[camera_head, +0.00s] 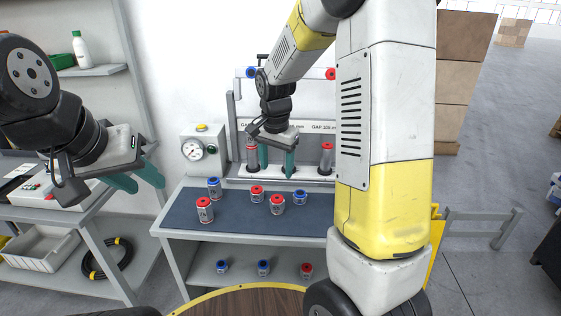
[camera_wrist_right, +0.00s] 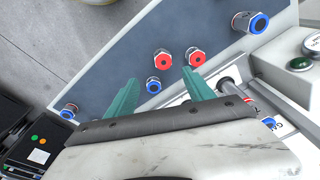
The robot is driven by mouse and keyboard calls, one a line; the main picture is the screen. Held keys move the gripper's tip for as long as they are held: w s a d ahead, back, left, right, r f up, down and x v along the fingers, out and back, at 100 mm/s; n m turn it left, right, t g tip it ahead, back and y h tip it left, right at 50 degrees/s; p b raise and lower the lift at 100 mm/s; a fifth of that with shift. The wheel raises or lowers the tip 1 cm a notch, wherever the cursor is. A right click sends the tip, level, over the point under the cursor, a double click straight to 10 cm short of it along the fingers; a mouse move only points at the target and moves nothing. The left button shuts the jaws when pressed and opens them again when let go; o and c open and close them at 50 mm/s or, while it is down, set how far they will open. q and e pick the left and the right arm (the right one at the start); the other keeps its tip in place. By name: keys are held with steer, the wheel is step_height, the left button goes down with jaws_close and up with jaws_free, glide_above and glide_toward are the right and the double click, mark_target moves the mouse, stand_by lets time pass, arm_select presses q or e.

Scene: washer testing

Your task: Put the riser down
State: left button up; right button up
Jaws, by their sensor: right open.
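Several short metal pieces with red or blue ends stand on the blue-grey mat; I cannot tell which is the riser. They include a red-topped piece (camera_head: 204,211), a blue-topped one (camera_head: 214,188), another red-topped one (camera_head: 277,204) and a blue-topped one (camera_head: 300,198). My right gripper (camera_head: 277,163) is open before the rear fixture, its teal fingers apart. In the right wrist view the right gripper (camera_wrist_right: 160,95) has nothing between its fingers; pieces on the mat, such as a blue-ended one (camera_wrist_right: 153,86), lie beyond. My left gripper (camera_head: 138,182) is open and empty at the left.
The bench (camera_head: 240,223) has a fixture behind it with two red-topped posts (camera_head: 252,158) (camera_head: 326,158) and a gauge box (camera_head: 203,150) at left. More pieces stand on the shelf below. A side table (camera_head: 85,215) is at left. My right arm hides the bench's right end.

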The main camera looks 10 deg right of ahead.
steer(key=s+r+n+t+y, duration=0.1)
steer(key=s+r+n+t, duration=0.1)
steer(key=s+r+n, duration=0.2)
steer(key=s+r+n+t+y, duration=0.1)
steer(key=s+r+n, duration=0.3)
steer(key=s+r, duration=0.6)
steer(key=s+t, duration=0.1)
steer(key=s, duration=0.6)
steer(key=shift+s+d+r+n+t+y, duration=0.15)
steer(key=shift+s+d+n+t+y, duration=0.15)
steer(key=shift+s+d, duration=0.1)
